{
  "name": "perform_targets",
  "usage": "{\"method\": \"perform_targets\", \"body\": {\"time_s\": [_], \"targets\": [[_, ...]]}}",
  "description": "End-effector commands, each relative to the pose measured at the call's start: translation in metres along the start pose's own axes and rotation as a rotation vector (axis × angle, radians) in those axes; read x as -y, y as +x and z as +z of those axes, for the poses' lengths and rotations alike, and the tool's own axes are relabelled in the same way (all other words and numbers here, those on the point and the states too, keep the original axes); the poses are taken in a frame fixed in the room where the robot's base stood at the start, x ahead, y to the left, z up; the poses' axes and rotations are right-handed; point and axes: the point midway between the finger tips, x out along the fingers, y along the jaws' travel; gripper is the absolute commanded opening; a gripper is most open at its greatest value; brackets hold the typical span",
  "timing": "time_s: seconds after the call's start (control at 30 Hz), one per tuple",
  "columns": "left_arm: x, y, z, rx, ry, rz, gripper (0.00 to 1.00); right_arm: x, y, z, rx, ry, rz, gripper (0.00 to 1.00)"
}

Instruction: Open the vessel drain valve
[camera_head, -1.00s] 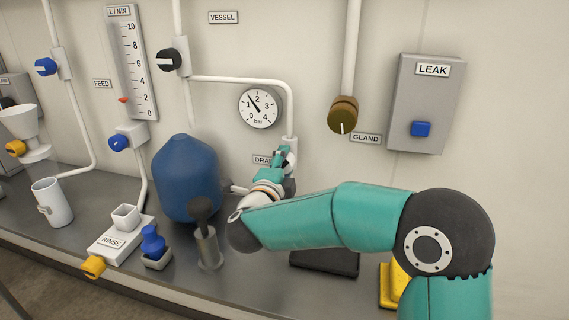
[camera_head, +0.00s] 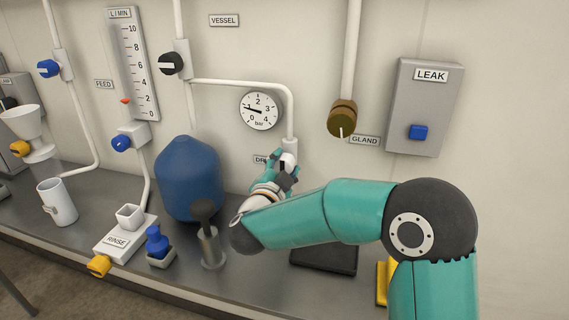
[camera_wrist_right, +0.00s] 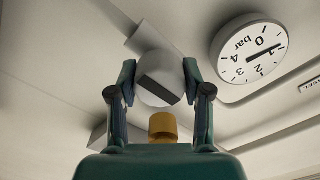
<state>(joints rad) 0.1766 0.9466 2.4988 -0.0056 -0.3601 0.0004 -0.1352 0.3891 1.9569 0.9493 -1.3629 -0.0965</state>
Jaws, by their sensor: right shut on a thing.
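The drain valve (camera_head: 288,158) sits at the lower end of the white pipe, by a partly covered DRAIN label (camera_head: 259,159). In the right wrist view its knob (camera_wrist_right: 156,68) is pale and round with a dark bar across it. My right gripper (camera_head: 281,164) is at the knob. In the wrist view the gripper (camera_wrist_right: 160,78) has one finger on each side of the knob and is shut on it. The blue vessel (camera_head: 188,180) stands left of the valve. The pressure gauge (camera_head: 260,109) needle points left, near 1. My left gripper is out of view.
The grey LEAK box (camera_head: 425,105) with a blue button and the brown gland knob (camera_head: 342,118) are on the wall to the right. A grey post with a dark top (camera_head: 211,246) stands below my wrist. A dark flat block (camera_head: 325,258) lies beneath my arm.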

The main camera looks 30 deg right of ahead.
Motion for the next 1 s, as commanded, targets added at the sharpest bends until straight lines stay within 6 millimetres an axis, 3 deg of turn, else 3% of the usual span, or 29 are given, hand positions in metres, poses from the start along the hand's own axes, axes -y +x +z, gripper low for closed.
{"method": "perform_targets", "body": {"time_s": [0.43,0.47,0.6,1.0], "targets": [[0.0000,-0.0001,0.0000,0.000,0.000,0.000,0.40,-0.0025,-0.0009,0.0051,0.012,-0.019,0.003,0.14],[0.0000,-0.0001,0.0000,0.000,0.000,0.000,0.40,-0.0025,-0.0009,0.0051,0.012,-0.019,0.003,0.52],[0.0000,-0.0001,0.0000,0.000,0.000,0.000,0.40,-0.0021,-0.0007,0.0039,0.009,-0.017,0.002,0.74],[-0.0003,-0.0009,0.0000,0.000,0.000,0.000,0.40,-0.0004,-0.0043,0.0019,0.005,-0.012,0.000,0.74]]}}
